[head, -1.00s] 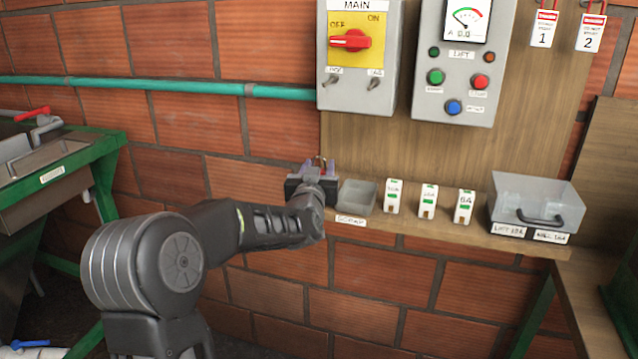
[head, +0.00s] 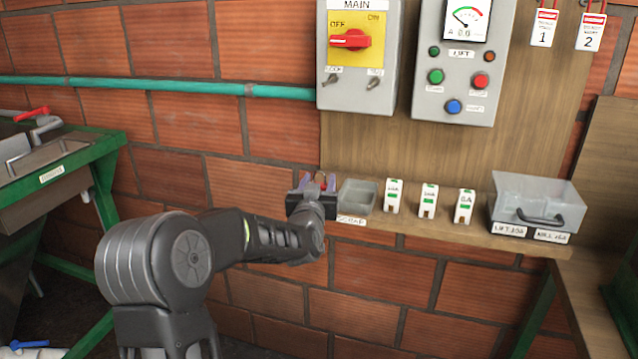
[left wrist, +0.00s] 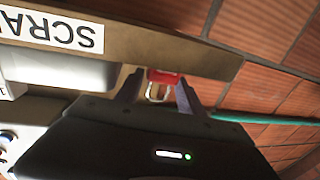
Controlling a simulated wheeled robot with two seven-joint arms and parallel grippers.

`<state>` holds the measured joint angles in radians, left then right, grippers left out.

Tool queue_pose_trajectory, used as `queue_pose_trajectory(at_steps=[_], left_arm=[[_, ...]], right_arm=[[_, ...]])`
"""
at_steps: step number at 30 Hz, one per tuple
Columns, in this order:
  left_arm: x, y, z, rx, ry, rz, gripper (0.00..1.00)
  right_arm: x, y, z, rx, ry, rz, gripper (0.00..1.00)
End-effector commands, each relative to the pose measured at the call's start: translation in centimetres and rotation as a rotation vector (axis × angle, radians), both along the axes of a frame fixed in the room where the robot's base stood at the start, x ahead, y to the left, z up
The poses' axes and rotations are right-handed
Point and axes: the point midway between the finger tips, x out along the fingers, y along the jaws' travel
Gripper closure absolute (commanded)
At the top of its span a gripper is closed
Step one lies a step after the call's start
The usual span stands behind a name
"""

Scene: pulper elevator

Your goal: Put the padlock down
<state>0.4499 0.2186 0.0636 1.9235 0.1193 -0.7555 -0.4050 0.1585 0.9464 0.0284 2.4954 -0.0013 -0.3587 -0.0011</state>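The padlock (left wrist: 164,77) has a red body and a pale metal shackle. In the left wrist view it sits between my fingertips, body toward the shelf and shackle toward my palm. In the head view the padlock is small and partly hidden by the gripper. It is at the left end of the wooden shelf (head: 400,227), left of the scrap tray (head: 357,197). I cannot tell whether it touches the shelf. My right gripper is not in view.
Several white fuse carriers (head: 428,201) stand on the shelf, with a clear-lidded box (head: 537,203) at its right. Above are the main switch box (head: 357,50) and the lift panel (head: 463,75). Two numbered red-and-white tags (head: 567,30) hang at upper right. A teal pipe (head: 200,88) crosses the brick wall.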

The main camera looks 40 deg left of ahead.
Motion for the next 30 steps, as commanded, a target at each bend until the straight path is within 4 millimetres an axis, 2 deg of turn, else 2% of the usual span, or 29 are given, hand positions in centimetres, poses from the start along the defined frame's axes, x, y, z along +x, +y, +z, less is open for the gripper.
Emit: queue_pose_trajectory(at_steps=[6, 17, 23, 30], left_arm=[[0.0, 0.0, 0.0, 0.000, 0.000, 0.000, 0.38], [0.0, 0.0, 0.5, 0.000, 0.001, 0.000, 0.38], [-2.5, -1.4, 0.2, 0.001, -0.001, -0.001, 0.38], [-7.0, -3.8, 0.2, 0.000, -0.001, 0.000, 0.38]], right_arm=[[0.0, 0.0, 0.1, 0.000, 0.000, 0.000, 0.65], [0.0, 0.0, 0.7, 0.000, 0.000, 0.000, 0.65], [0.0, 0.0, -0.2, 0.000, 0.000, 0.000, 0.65], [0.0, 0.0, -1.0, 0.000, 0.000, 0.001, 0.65]])
